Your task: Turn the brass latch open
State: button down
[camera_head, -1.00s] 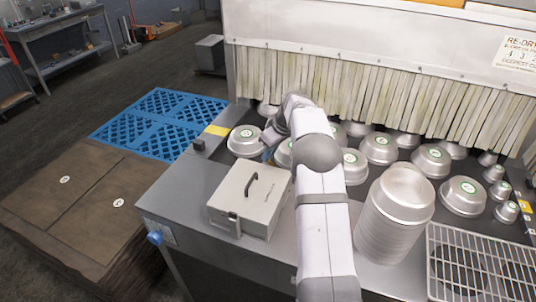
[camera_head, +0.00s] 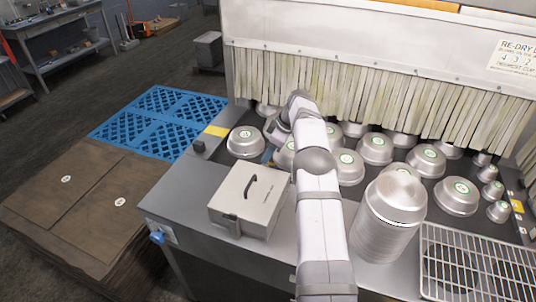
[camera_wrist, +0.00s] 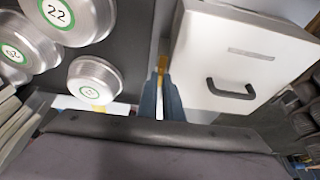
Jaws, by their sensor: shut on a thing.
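A small brass-coloured piece, which looks like the latch (camera_wrist: 162,63), shows at the tips of my gripper (camera_wrist: 161,79) in the wrist view. The two blue-grey fingers are closed together on it, in the gap beside the pale box. How far the latch is turned cannot be told. In the head view my gripper (camera_head: 269,152) is mostly hidden behind my arm, just beyond the box, and the latch is hidden there.
The pale box (camera_head: 243,203) with a dark handle stands at the counter's left. Several metal pans (camera_head: 246,142) with green-ringed labels lie on the dark belt. A tall pan stack (camera_head: 385,222) and a wire rack (camera_head: 480,262) stand right of my arm.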

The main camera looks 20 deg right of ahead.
jog(key=c, duration=1.9)
grip_release()
jog(key=shift+d+r, duration=0.1)
jog(key=shift+r, duration=0.05)
jog(key=shift+b+v, duration=1.15)
jog(key=shift+v, duration=2.45)
